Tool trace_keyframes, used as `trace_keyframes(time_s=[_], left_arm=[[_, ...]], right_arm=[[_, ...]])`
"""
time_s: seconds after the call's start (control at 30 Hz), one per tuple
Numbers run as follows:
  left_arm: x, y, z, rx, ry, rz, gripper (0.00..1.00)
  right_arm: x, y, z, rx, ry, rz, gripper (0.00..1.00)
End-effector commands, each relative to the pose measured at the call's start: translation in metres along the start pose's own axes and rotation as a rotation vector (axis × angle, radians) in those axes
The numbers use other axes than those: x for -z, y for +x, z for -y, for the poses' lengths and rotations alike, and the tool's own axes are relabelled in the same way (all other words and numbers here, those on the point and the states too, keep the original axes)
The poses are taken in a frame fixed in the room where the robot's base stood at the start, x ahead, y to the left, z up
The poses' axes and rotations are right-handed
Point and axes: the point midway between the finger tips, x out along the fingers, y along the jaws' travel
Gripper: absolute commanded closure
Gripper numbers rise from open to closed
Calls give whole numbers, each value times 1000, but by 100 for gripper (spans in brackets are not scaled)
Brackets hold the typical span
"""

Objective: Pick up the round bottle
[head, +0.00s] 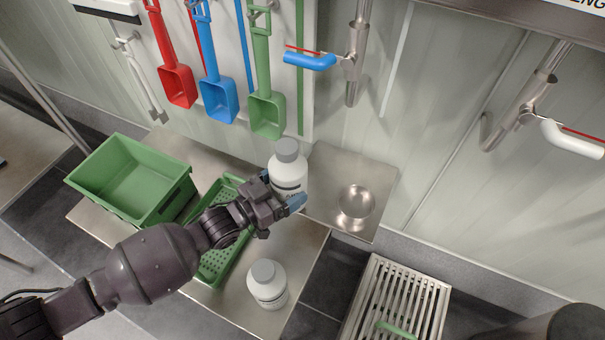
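A white round bottle (288,168) with a grey cap is upright at the back right of the steel table, beside the sink. A second white bottle (267,287) with a grey cap stands at the table's front. My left gripper (281,191) is at the back bottle, its fingers apart. One blue fingertip crosses in front of the bottle's lower part, the other is at its left side. I cannot tell whether they press on it, or whether its base rests on the table. My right gripper is out of view.
A green crate (114,205) and a green perforated tray (208,274) are on the steel table (217,297). A steel sink (373,179) adjoins at the right. Red, blue and green scoops (267,114) hang on the wall behind. A floor grate (370,296) lies at lower right.

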Motion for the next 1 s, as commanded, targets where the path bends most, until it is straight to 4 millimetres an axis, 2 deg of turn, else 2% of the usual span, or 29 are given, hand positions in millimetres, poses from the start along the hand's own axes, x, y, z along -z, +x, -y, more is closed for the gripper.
trace_keyframes(time_s=[0.03,0.2,0.5,0.7,1.0], left_arm=[[9,-11,2,0,10,-9,80],[8,-48,2,0,9,-10,80],[6,-92,1,-1,5,-9,80],[5,-105,1,-1,4,-9,80],[4,-108,1,-1,3,-9,80]], right_arm=[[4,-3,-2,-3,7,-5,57],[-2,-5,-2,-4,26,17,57],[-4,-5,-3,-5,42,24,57],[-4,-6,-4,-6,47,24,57],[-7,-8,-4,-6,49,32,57]])
